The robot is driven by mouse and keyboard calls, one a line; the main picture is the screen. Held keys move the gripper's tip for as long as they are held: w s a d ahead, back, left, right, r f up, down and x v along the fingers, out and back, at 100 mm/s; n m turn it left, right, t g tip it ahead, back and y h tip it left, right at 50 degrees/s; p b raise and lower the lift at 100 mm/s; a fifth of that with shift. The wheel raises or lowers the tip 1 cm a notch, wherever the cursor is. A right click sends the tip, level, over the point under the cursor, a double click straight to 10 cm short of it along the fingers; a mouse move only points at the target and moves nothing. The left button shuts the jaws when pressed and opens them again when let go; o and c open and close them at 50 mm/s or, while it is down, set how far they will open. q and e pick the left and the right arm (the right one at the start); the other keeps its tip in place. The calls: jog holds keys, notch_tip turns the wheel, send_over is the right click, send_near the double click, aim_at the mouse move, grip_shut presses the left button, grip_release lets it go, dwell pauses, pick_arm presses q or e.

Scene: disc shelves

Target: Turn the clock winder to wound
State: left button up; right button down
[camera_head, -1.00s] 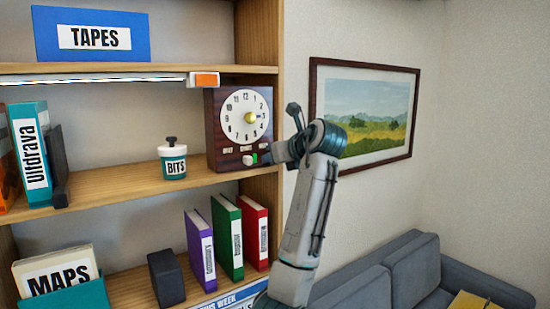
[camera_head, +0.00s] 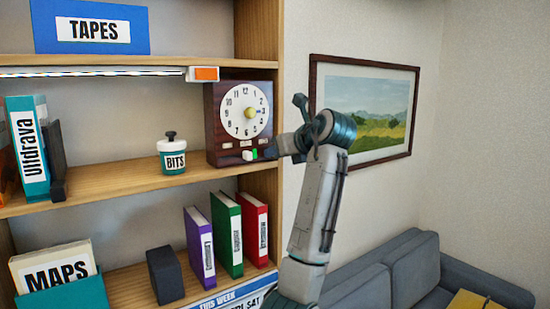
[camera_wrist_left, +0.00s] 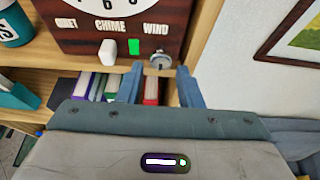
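The dark wooden clock (camera_head: 211,125) with a white dial (camera_head: 238,115) stands on the middle shelf against the right upright. In the left wrist view, the clock's lower front (camera_wrist_left: 120,35) carries the labels QUIET, CHIME and WIND. The metal winder knob (camera_wrist_left: 160,61) sits below WIND. My left gripper (camera_wrist_left: 159,76) is open, its two fingers apart on either side of the knob's line, with the knob just ahead between the tips. Contact cannot be told. In the head view my left gripper (camera_head: 272,151) is at the clock's lower right corner and hides the knob. My right gripper is not in view.
A white block (camera_wrist_left: 108,52) and a lit green piece (camera_wrist_left: 134,46) sit left of the knob. The BITS jar (camera_head: 172,155) stands left of the clock. Purple, green and red binders (camera_head: 253,232) stand below. The shelf upright (camera_head: 259,45) and framed picture (camera_head: 361,110) are to the right.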

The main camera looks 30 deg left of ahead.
pick_arm(q)
jog(key=b+v, duration=0.3)
jog(key=v, duration=0.5)
jog(key=shift+d, duration=0.3)
